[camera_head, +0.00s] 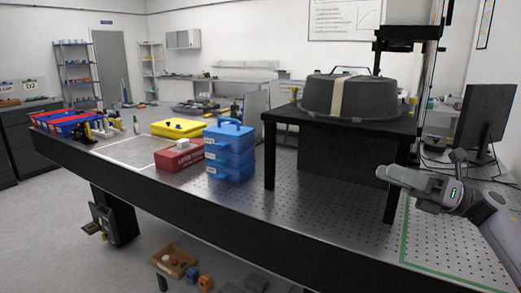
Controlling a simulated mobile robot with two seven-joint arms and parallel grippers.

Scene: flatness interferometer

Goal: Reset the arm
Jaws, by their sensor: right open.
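My right arm comes in from the lower right, and my right gripper (387,174) is at its end, pointing left over the perforated optical table (290,205). It is in front of the right legs of a black raised stand (388,207). The gripper is open, with nothing seen between its fingers. The fingers are seen edge-on, so the gap is hard to make out. My left gripper and left arm are not in view.
A large dark grey round tub (385,97) sits on the stand. Stacked blue cases (230,150), a red box (179,155) and a yellow case (179,128) stand left of it. A monitor (484,118) is at right. Green tape (403,235) marks bare table at the right.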

